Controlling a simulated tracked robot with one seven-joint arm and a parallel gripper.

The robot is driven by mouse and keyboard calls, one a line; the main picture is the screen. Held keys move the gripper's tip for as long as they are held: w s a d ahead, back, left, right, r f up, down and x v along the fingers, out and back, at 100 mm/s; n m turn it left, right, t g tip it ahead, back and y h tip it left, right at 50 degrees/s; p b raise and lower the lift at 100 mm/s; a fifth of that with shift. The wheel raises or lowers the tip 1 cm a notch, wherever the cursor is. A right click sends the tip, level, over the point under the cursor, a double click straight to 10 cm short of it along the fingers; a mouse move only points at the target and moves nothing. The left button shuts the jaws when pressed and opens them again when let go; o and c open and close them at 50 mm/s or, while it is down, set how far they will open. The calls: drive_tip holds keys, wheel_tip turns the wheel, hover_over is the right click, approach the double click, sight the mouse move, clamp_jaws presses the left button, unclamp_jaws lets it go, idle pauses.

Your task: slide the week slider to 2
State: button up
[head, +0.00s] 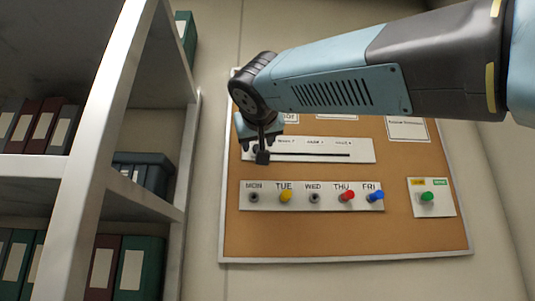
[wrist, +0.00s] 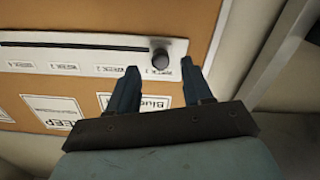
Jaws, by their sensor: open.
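The week slider panel (head: 322,147) is a white strip with a dark horizontal slot on the cork board. Its dark knob (head: 262,157) is at the slot's left end, under the Week 1 side. In the wrist view the panel (wrist: 100,56) appears upside down, with the knob (wrist: 160,56) at the slot's right end, by the Week 1 label; the Week 2 label (wrist: 108,70) is to its left. My gripper (head: 258,138) is open and empty at the knob. In the wrist view its fingertips (wrist: 160,67) are on either side of the knob's line; contact cannot be told.
Below the panel is a weekday strip (head: 312,196) with coloured pegs. A small plate (head: 431,197) with a green peg is at right. Paper notices hang above, partly hidden by my arm. A shelf (head: 90,150) with binders stands at left, close to the board.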

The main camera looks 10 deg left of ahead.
drive_tip(key=shift+x, duration=2.6)
drive_tip(key=shift+c, duration=0.4)
clamp_jaws()
